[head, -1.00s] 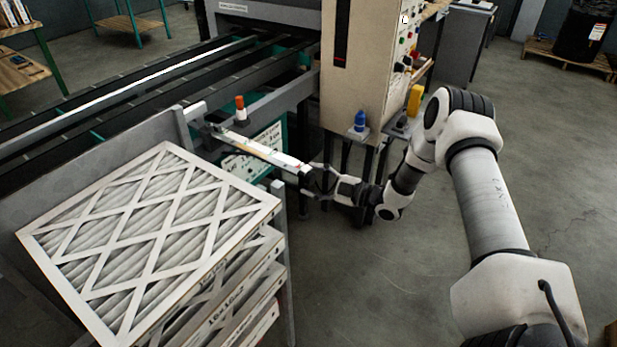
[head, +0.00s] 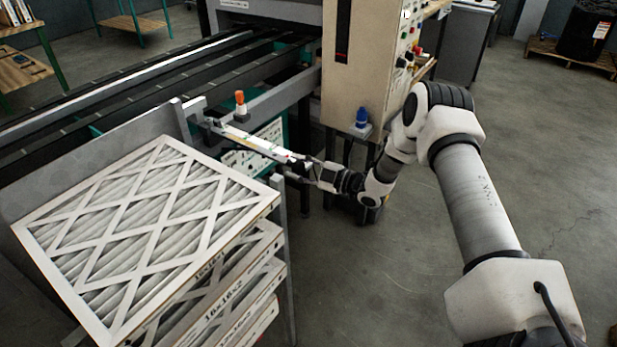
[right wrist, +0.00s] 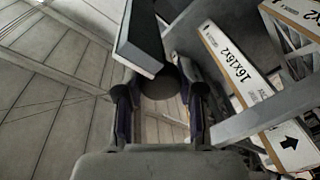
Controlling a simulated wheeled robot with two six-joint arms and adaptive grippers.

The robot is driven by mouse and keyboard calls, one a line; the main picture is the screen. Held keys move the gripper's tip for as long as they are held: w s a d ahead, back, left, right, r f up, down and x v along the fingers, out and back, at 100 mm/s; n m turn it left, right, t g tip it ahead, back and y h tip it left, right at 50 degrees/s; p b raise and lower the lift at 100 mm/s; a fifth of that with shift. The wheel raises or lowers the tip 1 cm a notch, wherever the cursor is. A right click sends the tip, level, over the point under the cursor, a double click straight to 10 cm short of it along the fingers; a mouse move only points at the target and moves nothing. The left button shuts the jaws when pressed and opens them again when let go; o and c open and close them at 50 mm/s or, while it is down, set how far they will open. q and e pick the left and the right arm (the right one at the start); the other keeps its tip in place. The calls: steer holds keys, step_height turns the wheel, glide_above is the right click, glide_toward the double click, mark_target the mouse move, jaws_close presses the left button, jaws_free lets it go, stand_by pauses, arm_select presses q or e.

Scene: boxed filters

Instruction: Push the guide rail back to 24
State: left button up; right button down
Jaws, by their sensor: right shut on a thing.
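The guide rail (head: 255,145) is a pale bar with a scale strip. It reaches out from the bracket at the conveyor's near side; I cannot read its numbers. In the right wrist view the rail's end (right wrist: 140,50) juts in from above, and a dark rounded part sits between the fingers (right wrist: 160,100). The fingers partly hide the rail's tip in the head view. My left gripper is not in view.
A stack of white-framed filters (head: 150,225) stands at the left, close to the rail. The beige control cabinet (head: 362,70) with a blue-topped item (head: 362,117) stands behind my right arm. The floor (head: 390,270) in front is clear.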

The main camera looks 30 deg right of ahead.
steer(key=shift+w+a+f, duration=0.1)
steer(key=shift+w+a, duration=0.1)
steer(key=shift+w, duration=0.2)
steer(key=c, duration=0.7)
jaws_free()
steer(key=shift+d, duration=0.1)
steer(key=shift+s, duration=0.1)
steer(key=v, duration=1.2)
